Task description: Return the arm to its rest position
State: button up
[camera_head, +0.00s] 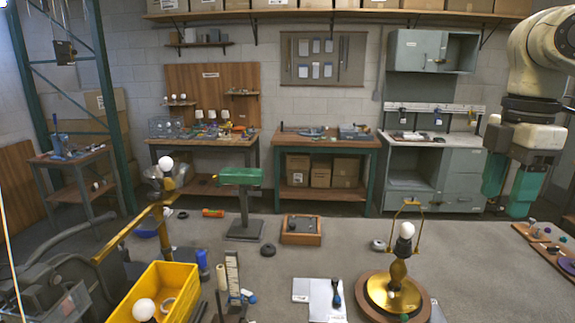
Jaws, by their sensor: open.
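My gripper (504,198) hangs at the right edge, fingers pointing down. Its two green fingers are apart with nothing between them. My pale arm curves above it and runs out of the picture at the upper right. A lamp assembly stands upright on the grey worktop below and left of the gripper, clear of it. It has a round wooden disc with a brass base (391,293), a brass stem (398,272), a white bulb (406,230) in a dark socket and a thin brass harp (421,225) around the bulb.
A yellow bin (182,290) with a bulb stands front left, near a brass-coloured arm (127,237). A green-topped stand (243,177), a wooden tray (301,238) and a white sheet (319,298) are mid-worktop. A wooden board (547,243) lies at right. The worktop between lamp and board is clear.

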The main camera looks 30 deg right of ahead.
jog(key=w+a+f+t+y, duration=0.25)
jog(key=w+a, duration=0.25)
jog(key=w, duration=0.3)
jog(key=w+a+f+t+y, duration=0.1)
jog(key=w+a+f+t, duration=0.3)
jog(key=w+a, duration=0.3)
jog(key=w+a+f+m+y, duration=0.1)
jog(key=w+a+f+m, duration=0.2)
jog(key=f, duration=0.5)
jog(key=w+a+f+m+y, duration=0.1)
jog(key=w+a+f+m, duration=0.15)
jog(key=a+f, duration=0.4)
jog(key=s+a+f+m+g+h, duration=0.1)
jog(key=s+a+f+m, duration=0.15)
jog(key=s+f, duration=0.5)
jog(key=s+a+f+m+g+h, duration=0.1)
jog(key=s+a+f+m, duration=0.3)
jog(key=f, duration=0.7)
jog(key=s+d+f+g+h, duration=0.2)
jog(key=s+f, duration=0.3)
jog(key=s, duration=0.4)
jog(key=s+d+f+g+h, duration=0.1)
jog(key=s+d+f+h, duration=0.2)
jog(key=s, duration=0.6)
notch_tip(320, 180, down, 11)
jog(key=n+y+b, duration=0.1)
jog(key=b, duration=0.9)
jog(key=shift+s, duration=0.2)
